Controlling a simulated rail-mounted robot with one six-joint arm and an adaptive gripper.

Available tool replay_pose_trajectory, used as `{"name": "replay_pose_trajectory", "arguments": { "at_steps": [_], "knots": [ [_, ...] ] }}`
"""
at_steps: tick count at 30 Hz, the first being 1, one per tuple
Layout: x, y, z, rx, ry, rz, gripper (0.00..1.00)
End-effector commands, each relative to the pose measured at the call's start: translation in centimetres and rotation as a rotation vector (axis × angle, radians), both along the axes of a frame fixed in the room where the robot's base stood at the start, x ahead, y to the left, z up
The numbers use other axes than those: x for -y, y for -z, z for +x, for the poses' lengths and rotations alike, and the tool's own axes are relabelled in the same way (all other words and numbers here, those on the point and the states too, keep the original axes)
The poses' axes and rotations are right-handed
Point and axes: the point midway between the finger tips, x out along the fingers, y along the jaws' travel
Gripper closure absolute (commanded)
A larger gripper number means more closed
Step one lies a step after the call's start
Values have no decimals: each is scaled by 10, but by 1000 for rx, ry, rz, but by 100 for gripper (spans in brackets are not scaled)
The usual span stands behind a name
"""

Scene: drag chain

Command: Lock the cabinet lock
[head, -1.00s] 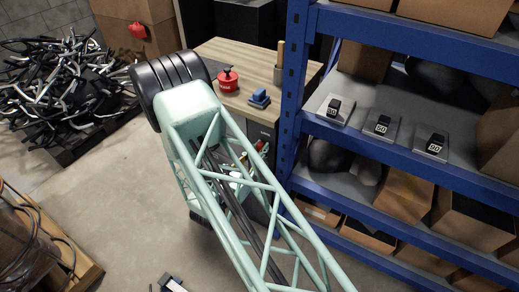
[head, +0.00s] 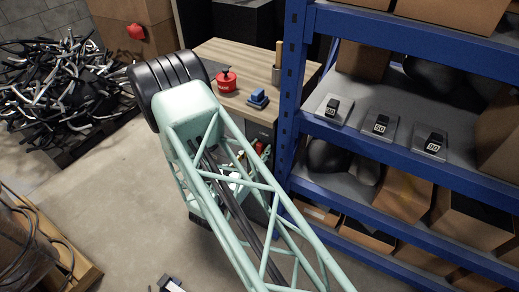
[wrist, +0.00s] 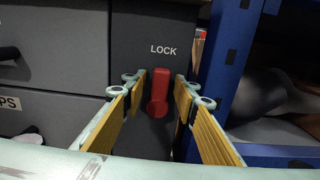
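The red lock handle (wrist: 160,92) points straight up and down on the dark grey cabinet front (wrist: 155,28), under the white word LOCK. In the wrist view my gripper (wrist: 160,84) is open, with one yellow-padded finger on each side of the handle. A small gap shows on both sides, so the fingers look apart from it. In the head view the cabinet (head: 262,131) stands under the wooden worktop, and my pale green arm hides much of it. My gripper (head: 243,159) shows only partly there, near a small red part on the cabinet front.
A blue shelf rack (head: 291,110) stands close to the right of the cabinet, its post beside the lock. Drawers (wrist: 52,60) lie to the left. A red pot (head: 225,81) and a blue item (head: 258,98) sit on the worktop (head: 235,55).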

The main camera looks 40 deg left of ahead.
Motion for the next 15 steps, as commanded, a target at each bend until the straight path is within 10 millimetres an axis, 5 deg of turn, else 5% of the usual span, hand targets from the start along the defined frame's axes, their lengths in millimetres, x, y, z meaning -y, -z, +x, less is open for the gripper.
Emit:
{"name": "replay_pose_trajectory", "arguments": {
  "at_steps": [15],
  "knots": [
    [1,0,-15,0,0,0,73]
  ]
}}
